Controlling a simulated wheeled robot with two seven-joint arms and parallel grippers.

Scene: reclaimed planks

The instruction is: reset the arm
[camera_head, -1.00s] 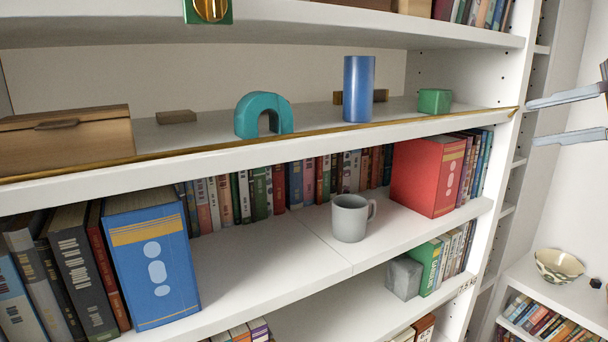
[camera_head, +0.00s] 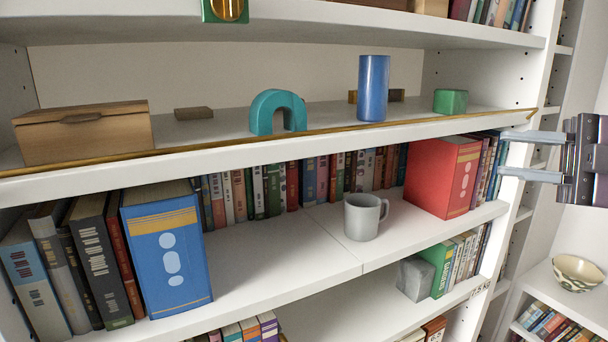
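My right gripper (camera_head: 516,154) comes in from the right edge in the head view. Its two fingers point left and stand apart with nothing between them, so it is open and empty. It appears in front of the right upright of the bookshelf (camera_head: 505,90), and I cannot tell how far it is from it. My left gripper is not in view.
Below are a grey mug (camera_head: 364,217), a blue book (camera_head: 167,253), a red book (camera_head: 442,178) and a grey cube (camera_head: 415,279). A patterned bowl (camera_head: 578,272) stands lower right.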

